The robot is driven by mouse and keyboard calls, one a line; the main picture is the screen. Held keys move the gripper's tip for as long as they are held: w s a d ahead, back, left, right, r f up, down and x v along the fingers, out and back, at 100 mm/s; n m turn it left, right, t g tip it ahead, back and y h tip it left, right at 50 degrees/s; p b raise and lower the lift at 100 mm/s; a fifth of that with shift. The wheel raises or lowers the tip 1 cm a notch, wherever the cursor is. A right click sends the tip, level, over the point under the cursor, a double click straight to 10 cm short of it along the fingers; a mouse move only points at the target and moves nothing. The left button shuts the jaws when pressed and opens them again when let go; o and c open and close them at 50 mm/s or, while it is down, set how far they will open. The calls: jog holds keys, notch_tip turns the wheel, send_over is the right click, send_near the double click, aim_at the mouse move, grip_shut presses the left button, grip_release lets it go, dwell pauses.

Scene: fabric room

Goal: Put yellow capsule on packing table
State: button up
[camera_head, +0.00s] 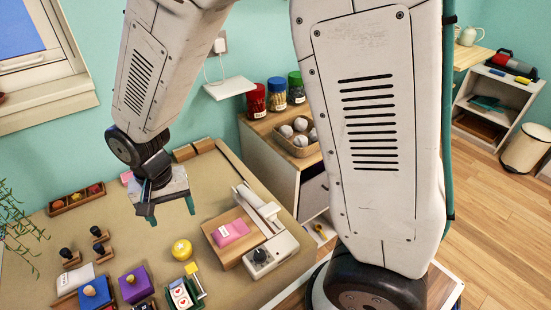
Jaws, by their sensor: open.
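A small round yellow object (181,250) with a pale label rests on the tan table (140,240). It may be the yellow capsule, but I cannot tell for sure. Another small yellow item (522,80) lies on top of a white shelf unit at the far right. I cannot tell which table is the packing table. My gripper (168,209) hangs above the tan table, behind the round yellow object in the picture. Its jaws are apart and nothing shows between them.
A pink block (230,233) sits on a wooden board beside a white press-like device (262,250). Stamps (68,257), a purple box (136,284) and a card holder (181,296) crowd the front. A wooden cabinet (283,175) bears jars.

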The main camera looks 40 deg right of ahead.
jog(key=s+d+r+n+t, duration=0.1)
jog(key=s+d+r, duration=0.5)
jog(key=d+r, duration=0.2)
jog(key=s+d+r+n, duration=0.1)
jog(key=s+d+r, duration=0.4)
jog(key=d+r, duration=0.35)
jog(key=s+d+r+n, duration=0.1)
jog(key=s+d+r, duration=0.1)
jog(key=s, duration=0.5)
jog(key=shift+s+d+r, duration=0.3)
jog(key=shift+s+d, duration=0.05)
jog(key=shift+s, duration=0.05)
